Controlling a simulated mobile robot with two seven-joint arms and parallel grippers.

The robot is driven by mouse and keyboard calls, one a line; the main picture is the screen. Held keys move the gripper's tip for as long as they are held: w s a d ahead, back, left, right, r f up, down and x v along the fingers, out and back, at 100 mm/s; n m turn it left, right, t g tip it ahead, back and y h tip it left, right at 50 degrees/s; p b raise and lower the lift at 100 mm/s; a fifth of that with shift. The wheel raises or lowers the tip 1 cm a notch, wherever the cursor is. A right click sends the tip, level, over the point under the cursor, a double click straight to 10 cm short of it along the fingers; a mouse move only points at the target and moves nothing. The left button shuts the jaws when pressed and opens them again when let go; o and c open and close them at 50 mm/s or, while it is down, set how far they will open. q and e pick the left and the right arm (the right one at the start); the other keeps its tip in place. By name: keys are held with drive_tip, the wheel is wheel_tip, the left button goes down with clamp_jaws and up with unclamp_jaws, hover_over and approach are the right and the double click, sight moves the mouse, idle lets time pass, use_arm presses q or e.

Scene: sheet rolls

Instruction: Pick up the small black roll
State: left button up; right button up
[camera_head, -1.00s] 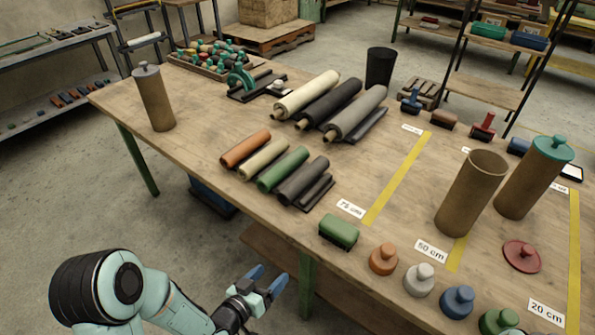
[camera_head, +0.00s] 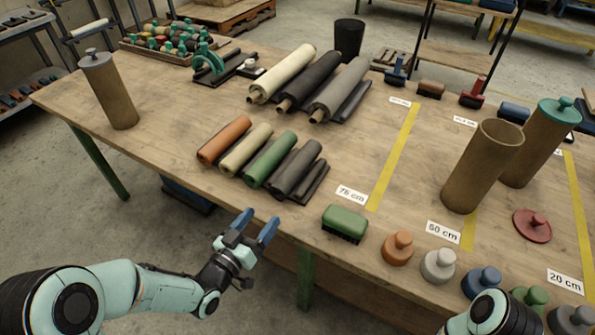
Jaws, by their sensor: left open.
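The small black roll (camera_head: 293,168) lies on the wooden table at the right end of a row of small rolls. To its left are a green roll (camera_head: 268,160), a cream roll (camera_head: 245,149) and an orange roll (camera_head: 224,139). A thin dark sheet or flat piece (camera_head: 312,181) lies against its right side. My left gripper (camera_head: 254,227) is open and empty near the table's front edge, below and in front of the black roll and apart from it. My right arm shows only as a part at the bottom right; its gripper is out of view.
Larger cream, black and grey rolls (camera_head: 340,90) lie behind. A green-topped brush (camera_head: 345,222) and several knobbed plugs (camera_head: 397,248) line the front right edge. Tall tubes (camera_head: 482,165) stand at right, another tube (camera_head: 108,90) at left. The table (camera_head: 165,130) is clear left of the small rolls.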

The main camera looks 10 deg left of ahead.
sight(277, 193)
use_arm(q)
drive_tip(key=x, duration=0.8)
drive_tip(key=shift+w+a+r, duration=0.1)
drive_tip(key=shift+w, duration=0.25)
drive_tip(key=shift+r, duration=0.1)
drive_tip(key=c, duration=1.2)
use_arm(e)
drive_tip(key=shift+a+r, duration=0.1)
drive_tip(key=shift+r, duration=0.1)
use_arm(q)
drive_tip(key=shift+c, duration=0.2)
wheel_tip(277, 193, up, 20)
drive_tip(key=p, duration=0.3)
use_arm(e)
drive_tip(key=s+r, duration=0.2)
drive_tip(key=r, duration=0.1)
drive_tip(key=shift+s+a+g, duration=0.15)
drive_tip(key=shift+a+g, duration=0.05)
drive_tip(key=shift+g, duration=0.2)
